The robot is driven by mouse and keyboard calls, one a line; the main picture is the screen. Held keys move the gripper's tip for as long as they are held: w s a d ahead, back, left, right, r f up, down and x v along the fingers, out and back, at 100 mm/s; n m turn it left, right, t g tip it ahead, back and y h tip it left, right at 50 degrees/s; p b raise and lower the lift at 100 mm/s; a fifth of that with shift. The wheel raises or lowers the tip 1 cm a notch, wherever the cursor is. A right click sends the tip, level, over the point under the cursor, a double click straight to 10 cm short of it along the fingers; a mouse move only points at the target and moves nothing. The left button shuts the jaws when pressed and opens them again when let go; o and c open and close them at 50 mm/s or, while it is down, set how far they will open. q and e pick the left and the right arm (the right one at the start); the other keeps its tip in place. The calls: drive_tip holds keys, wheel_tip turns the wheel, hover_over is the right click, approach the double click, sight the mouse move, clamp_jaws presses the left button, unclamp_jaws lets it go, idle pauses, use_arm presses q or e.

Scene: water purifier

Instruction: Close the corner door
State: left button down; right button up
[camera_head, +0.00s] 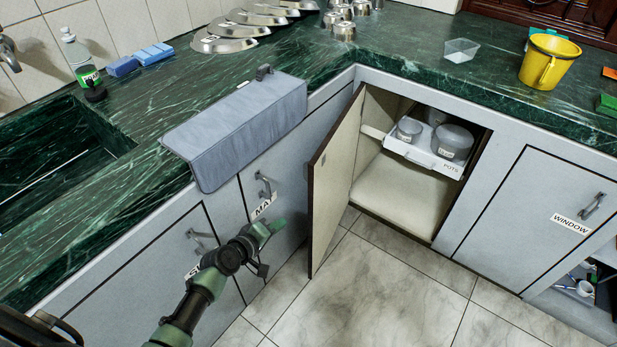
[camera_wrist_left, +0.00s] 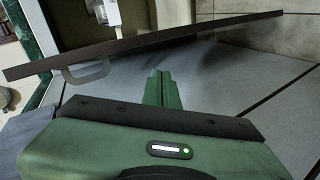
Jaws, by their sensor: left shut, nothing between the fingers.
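The corner door (camera_head: 332,180) stands open, swung out from the corner cabinet. Its inner face shows in the head view, and its dark edge and outer handle (camera_wrist_left: 86,70) show in the left wrist view. My left gripper (camera_head: 276,224) is shut and empty, low in front of the left cabinet fronts, on the outer side of the door. Its green fingers (camera_wrist_left: 158,88) point toward the door in the left wrist view, with a gap that appears small. Inside the cabinet, a white drawer (camera_head: 435,160) holds grey pots (camera_head: 452,141). My right gripper is not in view.
A grey cloth (camera_head: 240,125) hangs over the counter edge above the left cabinet doors. A handle (camera_head: 263,186) sticks out below it, near my left gripper. The tiled floor (camera_head: 380,290) before the open cabinet is clear. A yellow bucket (camera_head: 550,62) stands on the right counter.

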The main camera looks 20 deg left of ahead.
use_arm(q)
drive_tip(key=w+d+r+n+t+h+b, duration=0.1)
drive_tip(key=w+r+t+h+b, duration=0.15)
drive_tip(key=r, duration=0.45)
drive_tip(key=w+r+n+t+h+b, duration=0.1)
drive_tip(key=w+r+n+t+b, duration=0.2)
drive_tip(key=r, duration=0.5)
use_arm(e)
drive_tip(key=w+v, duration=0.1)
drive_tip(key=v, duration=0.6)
use_arm(q)
drive_tip(key=w+d+m+g+b, duration=0.1)
drive_tip(key=w+d, duration=0.3)
drive_tip(key=w, duration=0.5)
drive_tip(key=shift+b, duration=0.4)
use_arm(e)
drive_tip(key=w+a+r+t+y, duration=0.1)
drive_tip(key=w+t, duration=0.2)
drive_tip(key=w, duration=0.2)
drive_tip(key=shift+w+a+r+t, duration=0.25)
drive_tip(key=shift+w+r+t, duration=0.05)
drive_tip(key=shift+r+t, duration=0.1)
use_arm(q)
drive_tip(key=shift+f, duration=0.1)
